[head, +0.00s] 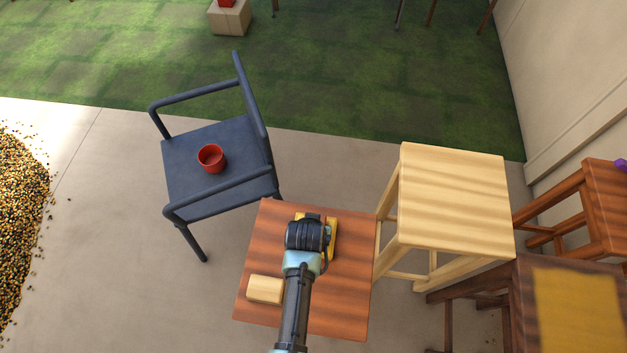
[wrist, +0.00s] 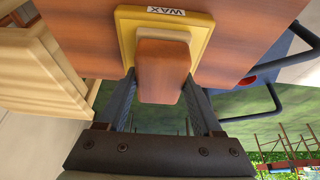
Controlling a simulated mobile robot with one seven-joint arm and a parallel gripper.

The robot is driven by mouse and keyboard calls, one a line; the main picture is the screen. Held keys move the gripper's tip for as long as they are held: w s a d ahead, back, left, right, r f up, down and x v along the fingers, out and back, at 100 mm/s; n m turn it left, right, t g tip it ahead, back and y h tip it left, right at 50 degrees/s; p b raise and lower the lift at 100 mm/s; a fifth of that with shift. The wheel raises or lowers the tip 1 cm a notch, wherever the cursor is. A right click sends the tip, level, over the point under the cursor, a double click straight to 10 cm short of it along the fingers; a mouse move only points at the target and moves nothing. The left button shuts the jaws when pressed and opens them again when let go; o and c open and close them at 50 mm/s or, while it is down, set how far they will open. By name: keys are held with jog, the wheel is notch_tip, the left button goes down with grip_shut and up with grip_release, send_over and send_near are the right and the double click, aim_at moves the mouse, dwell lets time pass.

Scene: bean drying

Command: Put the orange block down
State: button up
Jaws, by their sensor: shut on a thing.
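The orange block (wrist: 162,72) is between my gripper's two fingers (wrist: 162,100) in the wrist view, and they are shut on it. The block overlaps a yellow piece labelled "WAX" (wrist: 124,35); I cannot tell whether they touch. In the head view, my gripper (head: 312,238) is over the reddish-brown wooden table (head: 345,310). The yellow piece (head: 332,240) shows beside the gripper, partly covered by it. The orange block is hidden there by my wrist.
A pale wooden block (head: 265,289) lies at the table's front left. A light wooden stool (head: 450,195) stands close on the right. A dark blue chair (head: 215,160) with a red cup (head: 211,157) stands behind left. The table's front right is bare.

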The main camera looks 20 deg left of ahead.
jog(key=o, duration=1.3)
jog(key=shift+r, duration=0.1)
